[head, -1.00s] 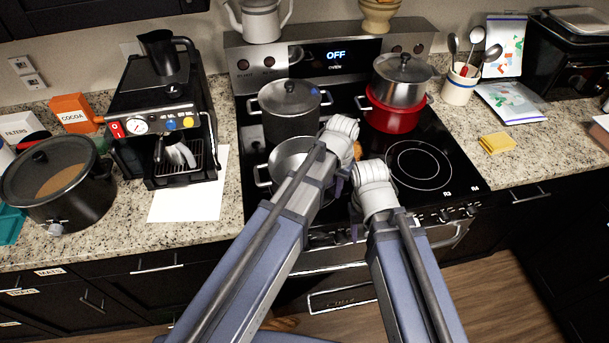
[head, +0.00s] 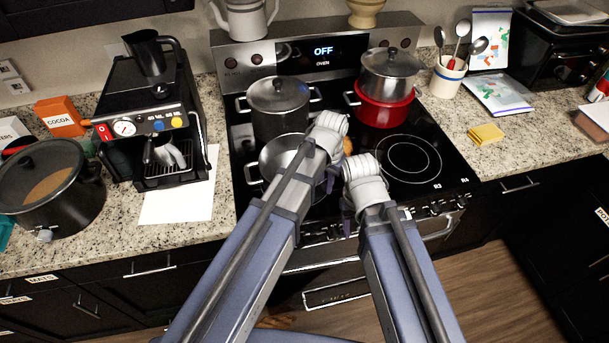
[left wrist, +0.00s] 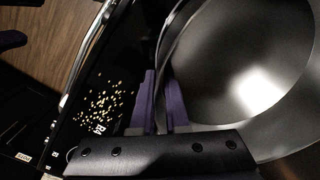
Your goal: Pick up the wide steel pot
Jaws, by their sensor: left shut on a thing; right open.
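The wide steel pot (head: 281,155) is open and sits on the front left of the black cooktop; my left arm covers its right side in the head view. It fills the right of the left wrist view (left wrist: 245,75), and its inside looks empty. My left gripper (head: 331,170) is at the pot's right side, shut on it; in the left wrist view its purple fingers (left wrist: 163,100) are at the pot's edge. The exact grip is partly hidden. My right gripper (head: 348,212) is open and empty at the cooktop's front edge, right of the pot.
A tall lidded pot (head: 279,112) stands close behind. A red pot (head: 383,108) with a lidded steel pot (head: 390,73) on top is at back right. Pale crumbs (left wrist: 105,102) lie near the stove front. The right front burner (head: 409,160) is clear.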

